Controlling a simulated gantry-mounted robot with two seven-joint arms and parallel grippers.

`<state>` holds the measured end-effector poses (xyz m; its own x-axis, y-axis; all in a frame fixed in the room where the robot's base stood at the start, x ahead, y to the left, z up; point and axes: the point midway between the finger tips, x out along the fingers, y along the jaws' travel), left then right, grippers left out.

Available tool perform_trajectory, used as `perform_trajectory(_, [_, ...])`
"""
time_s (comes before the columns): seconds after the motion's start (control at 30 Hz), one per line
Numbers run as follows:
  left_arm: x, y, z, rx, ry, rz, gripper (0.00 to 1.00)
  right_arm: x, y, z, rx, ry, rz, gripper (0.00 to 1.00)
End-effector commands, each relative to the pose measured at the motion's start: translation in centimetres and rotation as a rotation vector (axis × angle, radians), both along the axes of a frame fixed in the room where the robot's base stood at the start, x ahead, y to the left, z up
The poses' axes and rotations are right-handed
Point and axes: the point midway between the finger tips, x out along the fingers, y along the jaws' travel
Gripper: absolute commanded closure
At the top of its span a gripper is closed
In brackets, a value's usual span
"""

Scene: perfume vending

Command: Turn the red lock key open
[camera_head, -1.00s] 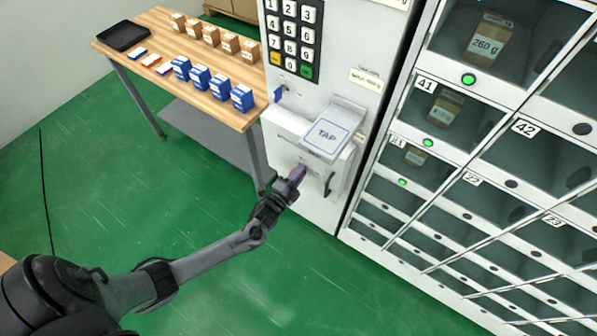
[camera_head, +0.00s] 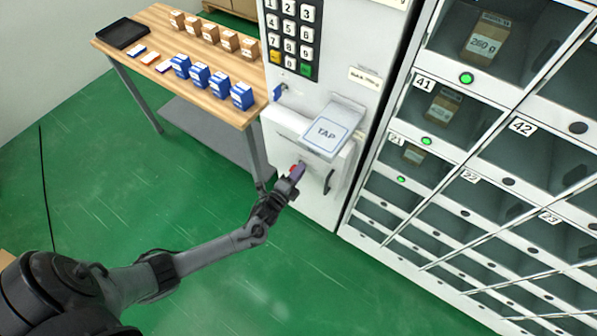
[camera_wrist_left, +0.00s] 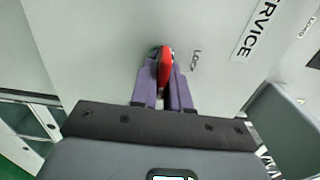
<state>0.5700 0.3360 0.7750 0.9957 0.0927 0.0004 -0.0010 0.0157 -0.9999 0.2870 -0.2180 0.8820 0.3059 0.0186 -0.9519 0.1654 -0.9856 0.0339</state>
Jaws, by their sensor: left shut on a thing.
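The red lock key (camera_wrist_left: 165,66) stands in its lock on the white machine front, beside a small "LOCK" label, in the left wrist view. A bit of the key (camera_head: 293,167) shows red at the gripper's tip in the head view. My left gripper (camera_wrist_left: 165,88) has its purple fingers on either side of the key, shut on it. In the head view the left gripper (camera_head: 297,174) reaches the lower front of the machine. The key's far end and lock are partly hidden by the fingers. My right gripper is in neither view.
Lockers (camera_head: 470,160) stand right; a wooden table (camera_head: 150,55) with boxes stands left.

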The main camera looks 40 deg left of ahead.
Motion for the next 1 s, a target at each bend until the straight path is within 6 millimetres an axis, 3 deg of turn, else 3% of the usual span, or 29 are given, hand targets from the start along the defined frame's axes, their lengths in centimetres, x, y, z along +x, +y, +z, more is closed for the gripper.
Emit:
perform_trajectory(0.03, [0.0, 0.0, -0.1, 0.002, 0.001, -0.001, 0.81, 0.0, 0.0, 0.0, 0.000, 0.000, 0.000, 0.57])
perform_trajectory(0.17, [0.0, 0.0, -0.1, 0.001, 0.001, 0.000, 0.64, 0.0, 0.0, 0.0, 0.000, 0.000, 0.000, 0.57])
perform_trajectory(0.57, [-0.7, -0.1, 0.0, 0.000, 0.001, -0.001, 0.64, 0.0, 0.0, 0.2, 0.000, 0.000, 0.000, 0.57])
perform_trajectory(1.0, [-7.5, -0.7, 0.0, 0.000, 0.003, -0.001, 0.64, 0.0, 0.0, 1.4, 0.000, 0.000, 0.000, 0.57])
